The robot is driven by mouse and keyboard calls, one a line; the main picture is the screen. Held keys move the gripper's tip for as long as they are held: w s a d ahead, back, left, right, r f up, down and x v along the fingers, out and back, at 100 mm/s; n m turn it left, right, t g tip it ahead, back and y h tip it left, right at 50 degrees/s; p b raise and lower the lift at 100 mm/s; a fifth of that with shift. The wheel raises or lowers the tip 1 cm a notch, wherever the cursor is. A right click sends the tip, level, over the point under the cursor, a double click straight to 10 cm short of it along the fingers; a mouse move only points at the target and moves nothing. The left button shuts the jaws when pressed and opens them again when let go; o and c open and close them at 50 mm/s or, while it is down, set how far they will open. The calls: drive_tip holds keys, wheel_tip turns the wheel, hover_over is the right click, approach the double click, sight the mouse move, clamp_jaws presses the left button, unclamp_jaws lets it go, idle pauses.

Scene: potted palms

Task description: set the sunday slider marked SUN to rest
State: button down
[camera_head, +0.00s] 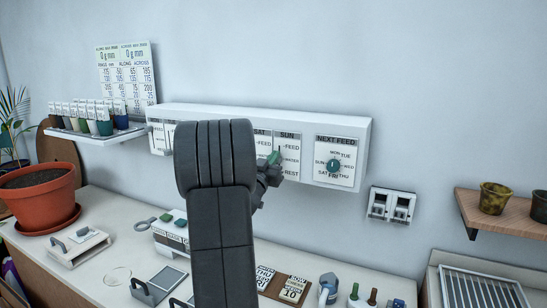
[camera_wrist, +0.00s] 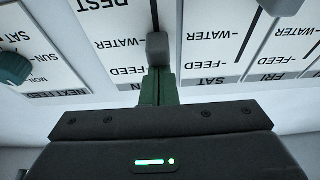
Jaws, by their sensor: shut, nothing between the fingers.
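The SUN slider panel (camera_head: 288,150) is on the white wall box, with FEED at the top, WATER in the middle and REST at the bottom. In the wrist view, which is upside down, its grey slider knob (camera_wrist: 157,47) stands in the slot near the WATER mark. My gripper (camera_head: 273,165) is at this panel, and my arm hides the box to its left. In the wrist view my green fingers (camera_wrist: 157,86) are shut and empty on the FEED side of the knob, right up against it in the picture. Firm contact cannot be told.
The NEXT FEED dial (camera_head: 333,166) is right of the panel. The neighbouring SAT slider knob (camera_wrist: 280,7) is near the REST end of its slot. A wall switch plate (camera_head: 392,205) is lower right.

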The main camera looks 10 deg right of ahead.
wheel_tip(320, 180, down, 5)
drive_tip(key=b, duration=0.5)
drive_tip(key=shift+f+b, duration=0.15)
drive_tip(key=shift+b, duration=0.25)
drive_tip(key=shift+f, duration=0.1)
drive_tip(key=shift+s, duration=0.1)
